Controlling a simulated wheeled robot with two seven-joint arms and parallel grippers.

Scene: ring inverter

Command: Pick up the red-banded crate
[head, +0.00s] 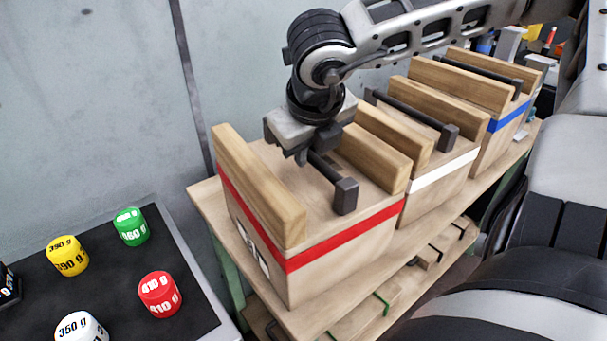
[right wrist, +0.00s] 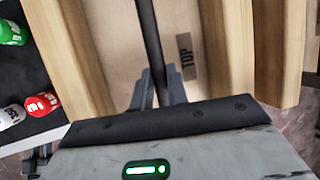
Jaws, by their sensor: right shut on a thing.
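The red-banded crate (head: 330,241) is a light wooden box with a red stripe, standing upright at the near left end of the wooden bench. It has two thick wooden rails on top and a black bar handle (head: 344,193) between them. My right gripper (head: 303,155) is above the crate, shut on the handle. In the right wrist view its fingers (right wrist: 158,90) close around the dark handle (right wrist: 148,40), beside a "TOP" label on the crate's top (right wrist: 205,82). My left gripper is not in view.
A white-banded crate (head: 440,180) and a blue-banded crate (head: 508,118) stand behind it in a row on the bench (head: 213,205). A dark-topped table (head: 105,270) at left holds several labelled weights, including a red one (head: 160,295). A grey wall is behind.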

